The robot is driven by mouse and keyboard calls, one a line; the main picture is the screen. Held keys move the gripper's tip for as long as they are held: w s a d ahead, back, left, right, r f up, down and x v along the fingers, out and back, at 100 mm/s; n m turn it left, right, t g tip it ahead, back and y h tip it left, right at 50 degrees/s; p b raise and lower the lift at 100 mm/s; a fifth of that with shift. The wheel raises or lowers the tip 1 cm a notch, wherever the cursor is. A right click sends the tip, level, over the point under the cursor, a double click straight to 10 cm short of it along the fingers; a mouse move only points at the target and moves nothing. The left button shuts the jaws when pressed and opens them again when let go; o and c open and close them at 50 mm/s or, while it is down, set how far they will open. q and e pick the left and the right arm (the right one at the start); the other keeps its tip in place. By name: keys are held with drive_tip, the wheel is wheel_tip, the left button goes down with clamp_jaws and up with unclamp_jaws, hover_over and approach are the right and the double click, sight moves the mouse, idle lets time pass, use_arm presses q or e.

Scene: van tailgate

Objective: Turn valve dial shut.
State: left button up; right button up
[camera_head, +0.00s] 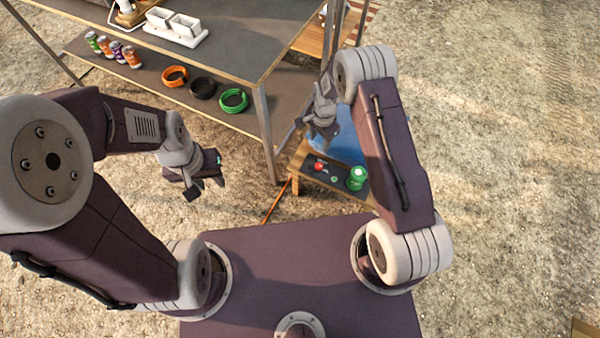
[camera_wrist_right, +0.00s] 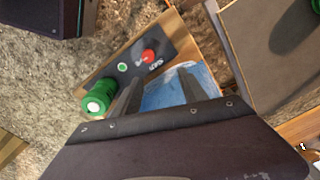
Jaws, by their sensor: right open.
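A small red dial (camera_head: 319,166) sits on a dark panel on a low wooden bench in the head view. It also shows in the right wrist view as a red round knob (camera_wrist_right: 148,56) with pale lettering beside it. A green canister (camera_head: 357,178) with a white top stands at the panel's end, also in the wrist view (camera_wrist_right: 98,97). My right gripper (camera_head: 320,130) is open and empty, apart from the dial; its fingers (camera_wrist_right: 157,92) point toward the bench and a blue surface. My left gripper (camera_head: 206,189) is open and empty, far left of the bench.
A metal-legged table (camera_head: 240,50) stands at the back left, with white holders (camera_head: 176,28) on top. Its lower shelf bears several cans (camera_head: 113,50) and orange, black and green coils (camera_head: 234,101). Gravel at right is free.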

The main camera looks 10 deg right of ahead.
approach(319, 165)
wheel_tip(319, 165, down, 9)
drive_tip(key=b, duration=0.5)
drive_tip(key=shift+w+r, duration=0.1)
drive_tip(key=shift+r, duration=0.1)
use_arm(q)
wheel_tip(319, 165, down, 6)
drive_tip(key=shift+s+d+f, duration=0.2)
drive_tip(key=shift+d, duration=0.2)
use_arm(e)
clamp_jaws()
